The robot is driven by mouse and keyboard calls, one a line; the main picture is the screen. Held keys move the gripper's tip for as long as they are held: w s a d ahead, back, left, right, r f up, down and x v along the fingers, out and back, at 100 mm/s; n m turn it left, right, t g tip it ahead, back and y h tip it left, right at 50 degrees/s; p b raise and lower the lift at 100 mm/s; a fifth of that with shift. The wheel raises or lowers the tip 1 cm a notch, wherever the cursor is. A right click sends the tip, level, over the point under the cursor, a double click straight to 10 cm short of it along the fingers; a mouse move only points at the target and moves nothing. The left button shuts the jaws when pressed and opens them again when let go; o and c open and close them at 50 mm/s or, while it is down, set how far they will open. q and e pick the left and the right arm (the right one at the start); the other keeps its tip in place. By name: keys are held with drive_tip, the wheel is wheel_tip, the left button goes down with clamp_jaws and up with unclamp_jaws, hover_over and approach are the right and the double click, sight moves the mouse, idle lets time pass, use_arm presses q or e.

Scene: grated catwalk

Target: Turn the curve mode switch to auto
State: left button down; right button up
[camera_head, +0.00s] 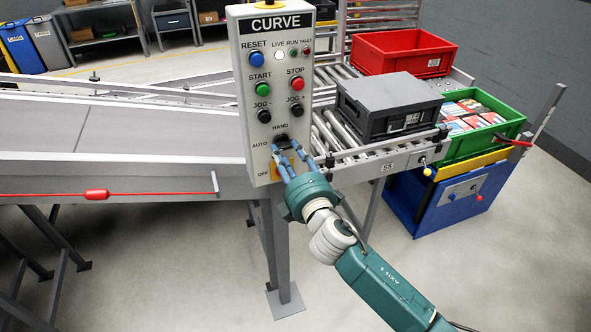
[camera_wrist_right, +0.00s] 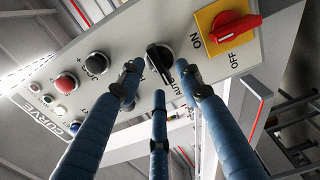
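The curve mode switch is a black rotary knob (camera_head: 281,139) low on the grey CURVE panel (camera_head: 248,103), with HAND printed above it and AUTO to its left. In the wrist view the knob (camera_wrist_right: 160,57) shows between the fingertips, with AUTO printed beside it. Which mark it points to is not clear. My right gripper (camera_head: 284,149) reaches the panel front from below right. Its three blue fingers (camera_wrist_right: 160,72) are spread around the knob, with gaps visible at the sides; contact cannot be told. My left gripper is out of view.
A red-and-yellow ON/OFF switch (camera_wrist_right: 235,27) sits close to the knob. The black JOG buttons (camera_head: 264,116) are just above. A roller conveyor (camera_head: 335,135) with a grey crate (camera_head: 388,105) lies right of the panel. A red-handled pull cord (camera_head: 96,195) runs along the left conveyor.

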drive_tip(key=v, duration=0.9)
drive_tip(key=shift+s, duration=0.1)
